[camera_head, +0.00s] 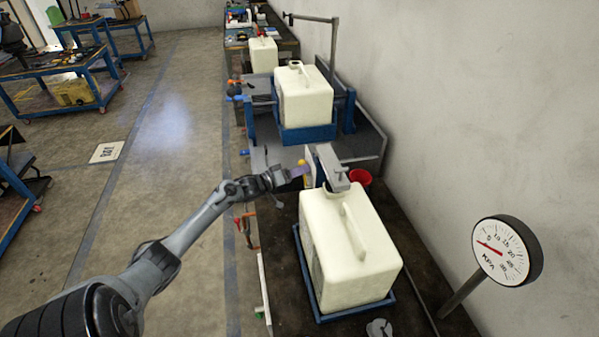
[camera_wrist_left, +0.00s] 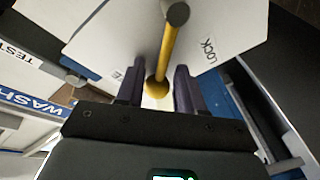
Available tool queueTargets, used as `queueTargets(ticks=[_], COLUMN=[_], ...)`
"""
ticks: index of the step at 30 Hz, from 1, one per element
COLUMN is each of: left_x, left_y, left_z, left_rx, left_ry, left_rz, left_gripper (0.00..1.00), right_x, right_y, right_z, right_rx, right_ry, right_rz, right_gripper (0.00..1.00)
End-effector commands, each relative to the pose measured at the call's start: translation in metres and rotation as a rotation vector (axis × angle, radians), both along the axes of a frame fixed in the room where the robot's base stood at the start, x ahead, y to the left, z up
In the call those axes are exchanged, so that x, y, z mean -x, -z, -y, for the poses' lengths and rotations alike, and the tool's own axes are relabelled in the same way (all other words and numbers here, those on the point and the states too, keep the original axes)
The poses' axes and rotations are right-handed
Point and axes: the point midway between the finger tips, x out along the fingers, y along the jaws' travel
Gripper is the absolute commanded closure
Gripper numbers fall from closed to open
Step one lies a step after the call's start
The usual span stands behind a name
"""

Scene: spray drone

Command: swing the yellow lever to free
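The yellow lever (camera_wrist_left: 168,48) shows in the left wrist view as a rod on a white panel (camera_wrist_left: 110,38). Its round lower end lies between the fingers of my left gripper (camera_wrist_left: 156,88), with a visible gap on either side. The panel reads "LOCK" (camera_wrist_left: 208,50) to the right of the rod. A second label left of the rod is mostly hidden by a finger. In the head view, my left gripper (camera_head: 296,173) is at the panel, beside a small yellow knob (camera_head: 302,162). My right gripper is not in view.
A large cream canister (camera_head: 345,245) stands in a blue tray (camera_head: 357,309) close to my left arm. A pressure gauge (camera_head: 503,250) is at the right. A red cup (camera_head: 360,177) sits behind the canister, and another canister (camera_head: 303,97) stands farther back.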

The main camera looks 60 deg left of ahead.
Motion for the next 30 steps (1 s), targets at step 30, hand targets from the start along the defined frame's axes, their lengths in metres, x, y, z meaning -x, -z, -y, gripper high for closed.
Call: queueTargets(ticks=[30], left_x=[-0.011], left_y=[-0.002], left_z=[0.011], left_rx=[-0.058], left_ry=[0.010], left_rz=[0.024], left_gripper=[1.00], right_x=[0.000], right_y=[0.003], right_z=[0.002], right_rx=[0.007], right_ry=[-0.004], right_rz=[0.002], right_gripper=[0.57])
